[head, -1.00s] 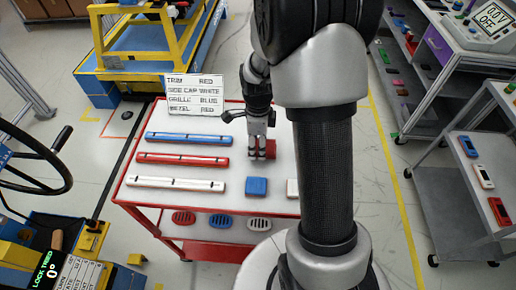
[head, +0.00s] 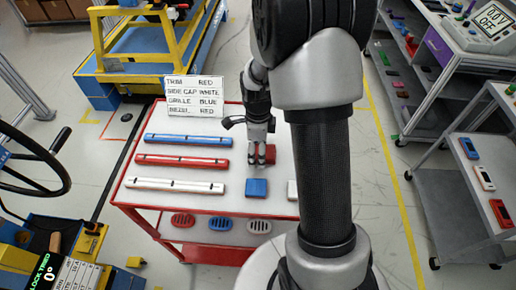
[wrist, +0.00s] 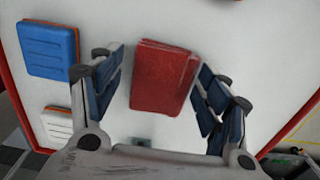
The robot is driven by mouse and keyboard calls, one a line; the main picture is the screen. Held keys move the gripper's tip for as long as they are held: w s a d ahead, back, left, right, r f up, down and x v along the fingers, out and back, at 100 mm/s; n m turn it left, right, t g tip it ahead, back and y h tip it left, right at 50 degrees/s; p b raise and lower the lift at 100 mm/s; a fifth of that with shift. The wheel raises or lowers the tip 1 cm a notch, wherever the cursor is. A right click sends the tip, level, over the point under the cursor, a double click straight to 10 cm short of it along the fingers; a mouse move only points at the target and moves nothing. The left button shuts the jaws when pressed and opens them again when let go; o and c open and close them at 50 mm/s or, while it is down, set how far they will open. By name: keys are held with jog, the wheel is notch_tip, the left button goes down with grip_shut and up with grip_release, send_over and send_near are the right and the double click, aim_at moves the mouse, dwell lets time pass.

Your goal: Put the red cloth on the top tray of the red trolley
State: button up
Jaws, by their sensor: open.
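A folded red cloth (wrist: 163,76) lies flat on the white top tray (head: 225,110) of the red trolley. In the wrist view it sits between the two spread fingers of my gripper (wrist: 160,62), with a gap on each side. In the head view my gripper (head: 257,158) points down at the tray, and the red cloth (head: 270,154) shows partly behind its fingers. My gripper is open and holds nothing.
A blue cap (head: 256,188) and a partly hidden white cap (head: 292,189) lie nearby. Blue, red and white bars (head: 180,160) lie left of my gripper. A sign (head: 194,97) stands at the tray's back edge. Oval grilles (head: 220,224) lie on the shelf below.

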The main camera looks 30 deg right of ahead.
jog(key=s+a+r+n+t+p, duration=0.1)
jog(key=a+r+n+p, duration=0.15)
jog(key=r, duration=0.75)
jog(key=s+a+r+n+p, duration=0.1)
jog(key=s+r+n+p, duration=0.15)
jog(key=r, duration=0.65)
jog(key=s+a+r+n+t, duration=0.1)
jog(key=s+a+r+n, duration=0.3)
jog(key=s+n, duration=0.3)
jog(key=s+a+r+n+t, duration=0.2)
jog(key=s+a+r+n, duration=0.2)
jog(key=s+n, duration=0.4)
jog(key=n, duration=0.4)
jog(key=shift+s+a+r+n+t+b, duration=0.2)
jog(key=shift+s+n+t+b, duration=0.1)
jog(key=shift+n+b, duration=0.1)
jog(key=shift+c, duration=0.5)
